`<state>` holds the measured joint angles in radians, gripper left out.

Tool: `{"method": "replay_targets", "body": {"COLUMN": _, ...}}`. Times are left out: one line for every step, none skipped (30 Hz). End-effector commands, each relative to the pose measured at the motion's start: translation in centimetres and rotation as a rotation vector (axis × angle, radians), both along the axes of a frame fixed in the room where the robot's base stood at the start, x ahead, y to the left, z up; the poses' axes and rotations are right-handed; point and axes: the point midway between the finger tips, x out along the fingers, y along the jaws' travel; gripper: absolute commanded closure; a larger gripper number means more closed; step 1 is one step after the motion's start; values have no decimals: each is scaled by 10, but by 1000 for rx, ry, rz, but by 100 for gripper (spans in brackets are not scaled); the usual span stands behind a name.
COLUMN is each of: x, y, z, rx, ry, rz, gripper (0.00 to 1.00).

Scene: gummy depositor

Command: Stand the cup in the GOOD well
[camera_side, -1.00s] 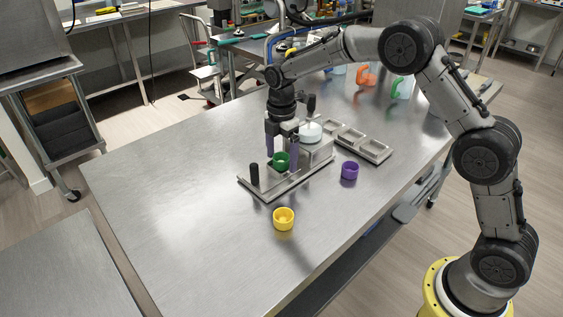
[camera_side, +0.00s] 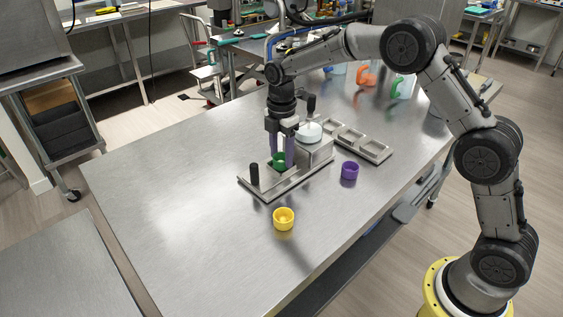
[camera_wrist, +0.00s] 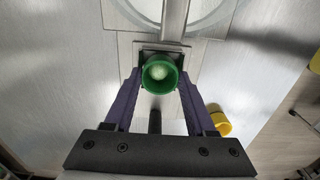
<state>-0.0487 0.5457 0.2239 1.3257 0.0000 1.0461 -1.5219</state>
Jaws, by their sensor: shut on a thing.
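My gripper (camera_side: 281,157) points straight down over the metal depositor base, and its purple fingers are shut on the green cup (camera_side: 280,160). The green cup shows in the wrist view (camera_wrist: 160,74) between the fingertips, upright, with its open top towards the camera and something pale inside. The cup is at the sliding carriage on the depositor (camera_side: 270,187), in front of the white round hopper (camera_side: 309,132). Whether its bottom still rests on the carriage is hidden by the fingers. A tray with several square wells (camera_side: 374,150) lies behind to the right; no GOOD label is readable.
A purple cup (camera_side: 349,171) stands on the table right of the depositor. A yellow cup (camera_side: 283,218) stands in front. A black upright handle (camera_side: 254,174) rises at the base's near left end. Orange and green-handled jugs stand at the back. The table's left side is clear.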

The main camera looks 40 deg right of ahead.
Motion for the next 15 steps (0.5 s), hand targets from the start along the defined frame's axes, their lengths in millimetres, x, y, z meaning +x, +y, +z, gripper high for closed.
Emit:
{"method": "replay_targets", "body": {"x": 0, "y": 0, "z": 0, "rx": 0, "ry": 0, "rz": 0, "gripper": 100}}
{"method": "replay_targets", "body": {"x": 0, "y": 0, "z": 0, "rx": 0, "ry": 0, "rz": 0, "gripper": 100}}
{"method": "replay_targets", "body": {"x": 0, "y": 0, "z": 0, "rx": 0, "ry": 0, "rz": 0, "gripper": 100}}
{"method": "replay_targets", "body": {"x": 0, "y": 0, "z": 0, "rx": 0, "ry": 0, "rz": 0, "gripper": 100}}
{"method": "replay_targets", "body": {"x": 0, "y": 0, "z": 1, "rx": 0, "ry": 0, "rz": 0, "gripper": 100}}
{"method": "replay_targets", "body": {"x": 0, "y": 0, "z": 2, "rx": 0, "ry": 0, "rz": 0, "gripper": 100}}
{"method": "replay_targets", "body": {"x": 0, "y": 0, "z": 3, "rx": 0, "ry": -1, "rz": 0, "gripper": 100}}
{"method": "replay_targets", "body": {"x": 0, "y": 0, "z": 3, "rx": 0, "ry": -1, "rz": 0, "gripper": 100}}
{"method": "replay_targets", "body": {"x": 0, "y": 0, "z": 5, "rx": 0, "ry": -1, "rz": 0, "gripper": 100}}
{"method": "replay_targets", "body": {"x": 0, "y": 0, "z": 6, "rx": 0, "ry": -1, "rz": 0, "gripper": 100}}
{"method": "replay_targets", "body": {"x": 0, "y": 0, "z": 7, "rx": 0, "ry": -1, "rz": 0, "gripper": 100}}
{"method": "replay_targets", "body": {"x": 0, "y": 0, "z": 9, "rx": 0, "ry": -1, "rz": 0, "gripper": 100}}
{"method": "replay_targets", "body": {"x": 0, "y": 0, "z": 10, "rx": 0, "ry": -1, "rz": 0, "gripper": 100}}
{"method": "replay_targets", "body": {"x": 0, "y": 0, "z": 11, "rx": 0, "ry": 0, "rz": 0, "gripper": 100}}
{"method": "replay_targets", "body": {"x": 0, "y": 0, "z": 13, "rx": 0, "ry": 0, "rz": 0, "gripper": 100}}
